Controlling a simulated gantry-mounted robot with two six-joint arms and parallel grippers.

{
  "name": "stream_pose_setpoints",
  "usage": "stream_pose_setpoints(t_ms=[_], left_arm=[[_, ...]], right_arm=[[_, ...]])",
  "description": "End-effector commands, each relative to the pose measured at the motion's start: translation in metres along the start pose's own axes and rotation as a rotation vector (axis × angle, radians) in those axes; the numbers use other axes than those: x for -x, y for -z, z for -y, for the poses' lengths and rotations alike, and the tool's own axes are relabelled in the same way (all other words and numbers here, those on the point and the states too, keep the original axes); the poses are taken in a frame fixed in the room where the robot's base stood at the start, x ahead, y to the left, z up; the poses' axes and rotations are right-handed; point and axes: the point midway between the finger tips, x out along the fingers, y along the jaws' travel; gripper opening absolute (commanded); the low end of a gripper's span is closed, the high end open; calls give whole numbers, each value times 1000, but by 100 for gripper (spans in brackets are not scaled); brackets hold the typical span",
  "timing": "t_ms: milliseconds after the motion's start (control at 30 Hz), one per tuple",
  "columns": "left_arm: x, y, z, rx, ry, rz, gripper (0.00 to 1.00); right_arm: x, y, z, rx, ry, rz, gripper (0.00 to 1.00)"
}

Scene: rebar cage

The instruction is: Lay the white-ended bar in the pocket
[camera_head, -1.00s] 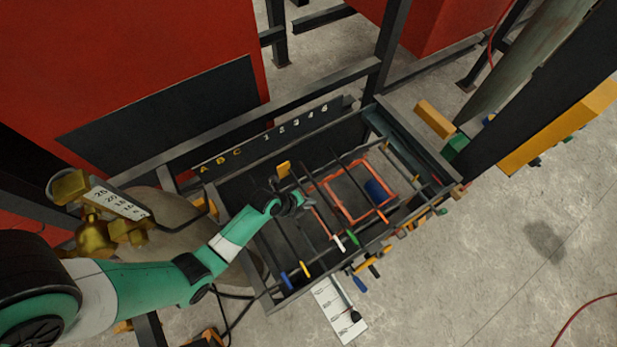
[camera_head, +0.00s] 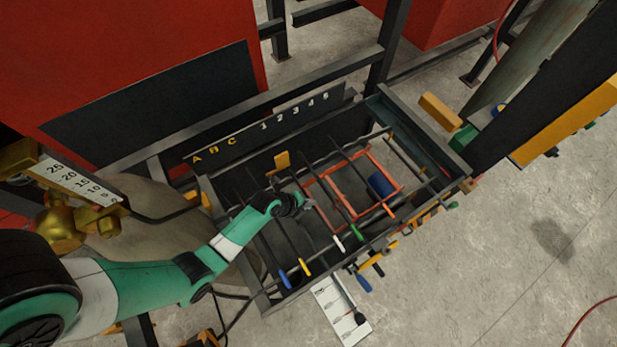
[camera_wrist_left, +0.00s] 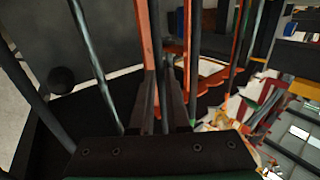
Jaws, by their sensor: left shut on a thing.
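The white-ended bar shows its white end (camera_head: 340,243) at the front of the dark cage, to the right of the yellow-ended bar (camera_head: 305,268). My left gripper (camera_head: 305,204) reaches in from the left, just up-left of that end. In the left wrist view the gripper (camera_wrist_left: 160,75) is shut on a thin dark bar (camera_wrist_left: 163,95) running between its fingers. This appears to be the white-ended bar, though its end is not clear there. An orange frame (camera_head: 322,205) outlines a rectangular opening right of the gripper. Which gap is the pocket is unclear. My right gripper is out of view.
A blue-ended bar (camera_head: 285,278) lies left, and a green-ended bar (camera_head: 359,243) right. A blue cylinder (camera_head: 381,185) sits inside the orange frame. A lettered and numbered rail (camera_head: 250,138) runs behind the cage. A white card (camera_head: 338,308) lies in front.

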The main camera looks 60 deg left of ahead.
Motion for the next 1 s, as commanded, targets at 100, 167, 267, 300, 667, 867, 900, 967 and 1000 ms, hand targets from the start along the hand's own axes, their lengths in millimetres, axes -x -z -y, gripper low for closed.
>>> stream_pose_setpoints(t_ms=[100, 167, 267, 300, 667, 867, 900, 967, 1000], left_arm=[[-5, 0, -2, 0, 2, 0, 0], [-5, 0, -3, 0, 2, 0, 0], [-5, 0, -2, 0, 2, 0, 0], [-5, 0, -2, 0, 2, 0, 0], [-5, 0, -3, 0, 1, 0, 49], [-4, 0, -4, 0, -2, 0, 49], [-3, 0, -4, 0, -1, 0, 49], [2, 0, -3, 0, -2, 0, 49], [8, 0, -3, 1, -2, 0, 49]], right_arm=[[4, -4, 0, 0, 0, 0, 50], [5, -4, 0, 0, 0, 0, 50], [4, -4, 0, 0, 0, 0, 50], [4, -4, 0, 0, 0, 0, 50], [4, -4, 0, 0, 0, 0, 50], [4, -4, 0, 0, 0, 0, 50], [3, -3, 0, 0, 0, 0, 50], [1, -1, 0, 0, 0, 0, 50], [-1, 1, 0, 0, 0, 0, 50]])
